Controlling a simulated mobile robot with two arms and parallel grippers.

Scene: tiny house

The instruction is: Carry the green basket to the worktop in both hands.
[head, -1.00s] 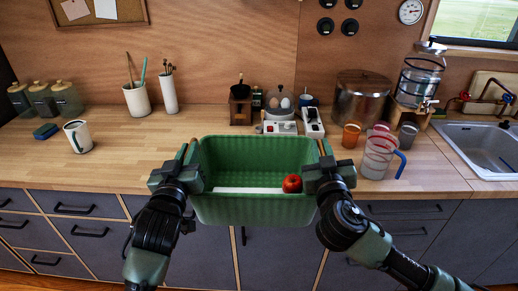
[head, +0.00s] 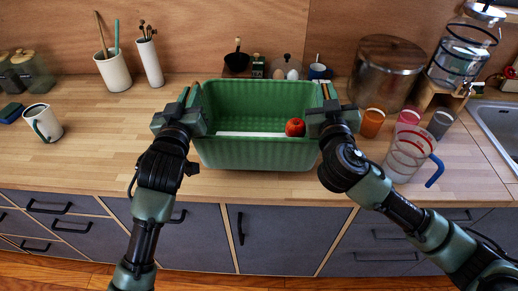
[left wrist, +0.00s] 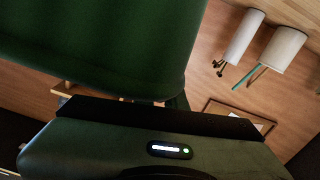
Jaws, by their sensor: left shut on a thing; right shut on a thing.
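The green basket (head: 256,153) is in the middle of the head view, level, with a red apple (head: 295,127) and a white flat thing (head: 250,134) inside. My left gripper (head: 190,105) is shut on its left end and my right gripper (head: 328,108) is shut on its right end. The basket overlaps the front part of the wooden worktop (head: 100,150) in the picture; whether its base touches the wood is hidden. In the left wrist view the basket's green wall (left wrist: 100,40) fills the upper left.
A white mug (head: 43,123) and utensil holders (head: 113,70) stand to the left. A striped pitcher (head: 408,155), cups (head: 372,122) and a large metal pot (head: 385,72) stand to the right. Small kitchen items (head: 285,68) are behind the basket. Bare wood lies left of it.

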